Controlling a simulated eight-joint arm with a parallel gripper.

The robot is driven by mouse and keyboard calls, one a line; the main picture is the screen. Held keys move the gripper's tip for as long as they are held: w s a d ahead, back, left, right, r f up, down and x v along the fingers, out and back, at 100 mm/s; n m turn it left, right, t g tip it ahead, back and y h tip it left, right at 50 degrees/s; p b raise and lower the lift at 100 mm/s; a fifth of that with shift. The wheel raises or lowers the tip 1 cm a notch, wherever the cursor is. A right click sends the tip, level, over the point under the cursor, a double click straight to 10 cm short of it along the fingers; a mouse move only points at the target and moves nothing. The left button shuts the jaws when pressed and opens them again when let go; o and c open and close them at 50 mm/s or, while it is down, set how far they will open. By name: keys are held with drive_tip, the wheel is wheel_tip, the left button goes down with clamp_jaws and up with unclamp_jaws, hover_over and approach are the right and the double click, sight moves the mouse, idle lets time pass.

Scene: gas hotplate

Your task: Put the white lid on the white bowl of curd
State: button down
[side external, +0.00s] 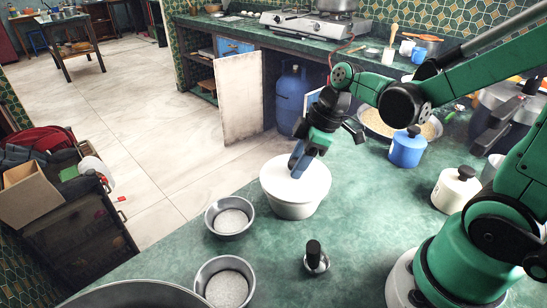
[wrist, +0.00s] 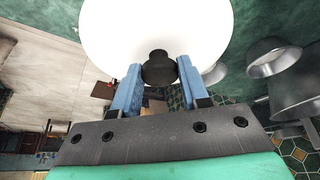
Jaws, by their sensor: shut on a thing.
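The white lid (side external: 277,176) covers the mouth of the white bowl (side external: 291,210) on the green counter. It looks level and centred, but I cannot tell whether it is fully seated. The curd is hidden under it. My gripper (side external: 300,166) points down at the lid's middle, its blue fingers hiding the knob in the side view. In the wrist view the lid (wrist: 150,25) fills the top, and my gripper (wrist: 158,72) has a finger on either side of its black knob (wrist: 159,67), shut on it. The bowl is hidden in the wrist view.
Two metal bowls (side external: 229,217) (side external: 225,285) of pale contents stand left and front. A black-handled item (side external: 315,257) stands in front. A blue pot (side external: 407,148), a white jar (side external: 456,189) and a wide pan (side external: 376,124) are to the right. The counter's left edge is near.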

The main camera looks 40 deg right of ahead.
drive_tip(key=shift+f, duration=0.4)
drive_tip(key=shift+c, duration=1.8)
unclamp_jaws()
drive_tip(key=shift+r, duration=0.1)
drive_tip(key=shift+v, duration=2.65)
drive_tip(key=m, duration=0.1)
drive_tip(key=a+m+t+h, duration=0.1)
drive_tip(key=m, duration=0.1)
drive_tip(key=s+m+h, duration=0.1)
drive_tip(key=shift+a+r, duration=0.25)
drive_tip(key=m+t, duration=0.1)
drive_tip(key=m+t+h, duration=0.1)
drive_tip(key=m, duration=0.1)
drive_tip(key=shift+s+a+r, duration=0.15)
drive_tip(key=shift+s+a, duration=0.1)
drive_tip(key=shift+a, duration=0.1)
drive_tip(key=shift+a+r+m+t, duration=0.2)
drive_tip(key=shift+m+t, duration=0.3)
drive_tip(key=shift+m, duration=0.6)
